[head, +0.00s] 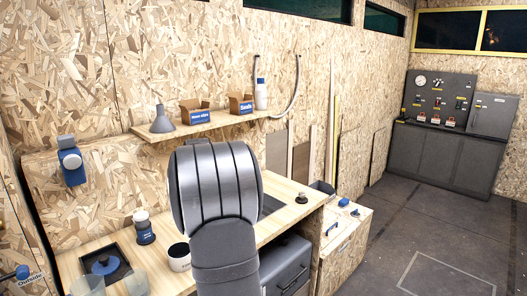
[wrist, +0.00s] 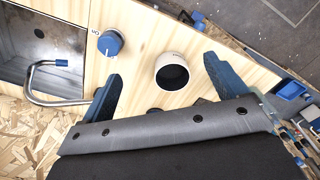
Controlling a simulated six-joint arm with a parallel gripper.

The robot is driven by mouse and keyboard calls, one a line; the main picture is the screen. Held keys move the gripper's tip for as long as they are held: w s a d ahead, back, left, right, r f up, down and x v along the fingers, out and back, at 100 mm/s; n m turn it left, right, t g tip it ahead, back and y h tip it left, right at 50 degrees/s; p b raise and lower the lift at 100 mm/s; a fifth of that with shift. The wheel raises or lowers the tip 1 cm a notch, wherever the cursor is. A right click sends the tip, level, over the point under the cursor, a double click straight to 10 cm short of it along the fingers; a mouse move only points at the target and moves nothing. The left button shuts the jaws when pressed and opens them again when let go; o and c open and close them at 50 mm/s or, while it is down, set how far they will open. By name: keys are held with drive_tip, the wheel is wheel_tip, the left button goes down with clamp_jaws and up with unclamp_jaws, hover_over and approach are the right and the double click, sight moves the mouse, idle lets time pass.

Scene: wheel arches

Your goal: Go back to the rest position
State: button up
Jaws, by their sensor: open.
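My gripper (wrist: 166,85) shows in the wrist view, with two blue fingers spread wide apart and nothing held between them. A white cup (wrist: 172,72) with a dark inside stands on the wooden counter, between the fingers in the picture and apart from both. A similar white cup (head: 180,258) with dark print shows in the head view, left of my arm. In the head view my large grey arm fills the middle and hides my gripper and part of the counter.
In the wrist view, a blue knob (wrist: 110,43) and a metal sink (wrist: 40,45) with a bent tap (wrist: 48,80) lie to the left. Grey floor (head: 400,240) is clear at right.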

drive_tip(key=a+f, duration=0.7)
drive_tip(key=a, duration=0.2)
drive_tip(key=shift+w+a+f, duration=0.25)
drive_tip(key=shift+w+f, duration=0.1)
